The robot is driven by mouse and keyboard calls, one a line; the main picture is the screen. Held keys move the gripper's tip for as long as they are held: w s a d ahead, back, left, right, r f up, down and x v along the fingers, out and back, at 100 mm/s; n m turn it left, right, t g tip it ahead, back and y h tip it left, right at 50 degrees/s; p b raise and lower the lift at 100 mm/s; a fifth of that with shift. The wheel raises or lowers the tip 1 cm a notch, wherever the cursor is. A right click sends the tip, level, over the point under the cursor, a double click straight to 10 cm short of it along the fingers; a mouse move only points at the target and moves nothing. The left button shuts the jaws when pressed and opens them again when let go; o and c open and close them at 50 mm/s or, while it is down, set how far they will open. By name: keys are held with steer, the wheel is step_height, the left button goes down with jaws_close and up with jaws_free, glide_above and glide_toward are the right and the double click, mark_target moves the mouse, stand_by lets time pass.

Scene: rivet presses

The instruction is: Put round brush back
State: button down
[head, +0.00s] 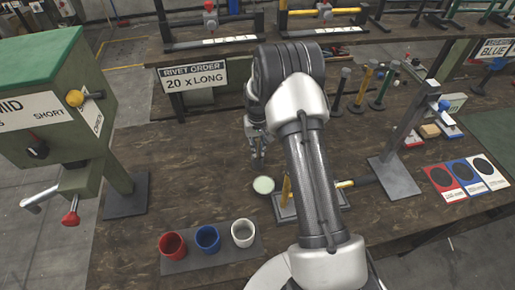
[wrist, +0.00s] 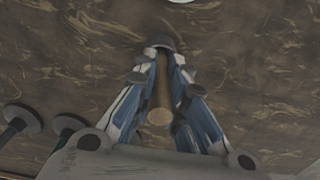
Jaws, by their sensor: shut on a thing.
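My gripper (head: 258,158) points down over the wooden table, left of my arm in the head view. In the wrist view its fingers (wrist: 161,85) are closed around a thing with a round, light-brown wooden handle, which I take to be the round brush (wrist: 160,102). The handle end faces the camera. A grey, rounded part shows at the far end, between the fingertips. In the head view the brush is too small and too hidden to make out. I cannot tell whether it touches the table.
A pale green round tin (head: 264,185) stands close below my gripper. Red (head: 172,246), blue (head: 208,239) and white (head: 243,233) cups stand in front. A yellow-handled tool (head: 346,184) lies beside my arm. Several round-footed posts (head: 362,90) stand behind. A green press (head: 60,105) is left.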

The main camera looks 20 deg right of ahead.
steer(key=shift+f, duration=0.15)
steer(key=c, duration=1.6)
jaws_free()
